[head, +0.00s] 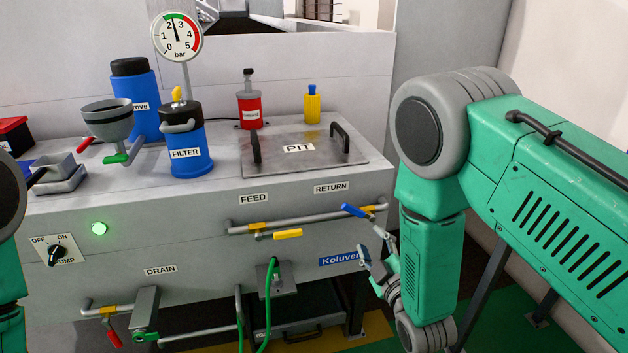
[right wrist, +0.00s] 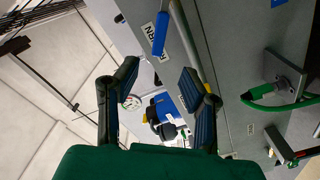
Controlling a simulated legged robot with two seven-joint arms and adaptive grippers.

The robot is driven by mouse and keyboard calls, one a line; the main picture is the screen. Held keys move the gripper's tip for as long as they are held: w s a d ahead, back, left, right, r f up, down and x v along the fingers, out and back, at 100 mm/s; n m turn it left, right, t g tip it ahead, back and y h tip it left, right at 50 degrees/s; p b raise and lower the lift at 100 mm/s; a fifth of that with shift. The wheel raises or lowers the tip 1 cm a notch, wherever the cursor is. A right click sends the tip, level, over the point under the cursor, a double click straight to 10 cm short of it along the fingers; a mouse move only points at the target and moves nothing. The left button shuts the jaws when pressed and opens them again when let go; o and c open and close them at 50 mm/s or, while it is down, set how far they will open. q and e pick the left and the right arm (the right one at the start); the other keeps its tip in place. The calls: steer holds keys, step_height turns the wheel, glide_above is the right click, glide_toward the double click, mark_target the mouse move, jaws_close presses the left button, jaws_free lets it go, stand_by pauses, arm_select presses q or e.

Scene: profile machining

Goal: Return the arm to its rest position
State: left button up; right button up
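My right arm (head: 560,185) is green and comes in from the right, with its forearm hanging down beside the machine's right end. My right gripper (head: 372,262) is in front of the machine's front right corner, below the blue RETURN valve handle (head: 353,210). In the right wrist view the two dark fingers of my right gripper (right wrist: 158,82) are spread apart with nothing between them. The blue handle (right wrist: 160,34) shows there beyond the fingertips, apart from them. Only part of my left arm shows at the left edge of the head view, and its gripper is out of frame.
The grey machine (head: 210,240) fills the middle, with a yellow FEED handle (head: 287,234), a green hose (head: 268,300) and a red-handled DRAIN pipe (head: 113,338) along its front. The blue FILTER canister (head: 190,158) and PIT cover (head: 270,163) are on top.

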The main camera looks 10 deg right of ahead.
steer(key=s+d+f+m+g+p, duration=0.25)
steer(key=s+f+m+g, duration=0.35)
steer(key=s+f+g, duration=0.85)
steer(key=s+d+m+g+p, duration=0.1)
steer(key=s+m, duration=0.3)
steer(key=s, duration=1.6)
steer(key=shift+s+d+f+g+h, duration=0.2)
steer(key=shift+f+g+h, duration=0.15)
steer(key=shift+g, duration=0.5)
steer(key=shift+w, duration=0.1)
stand_by(1.2)
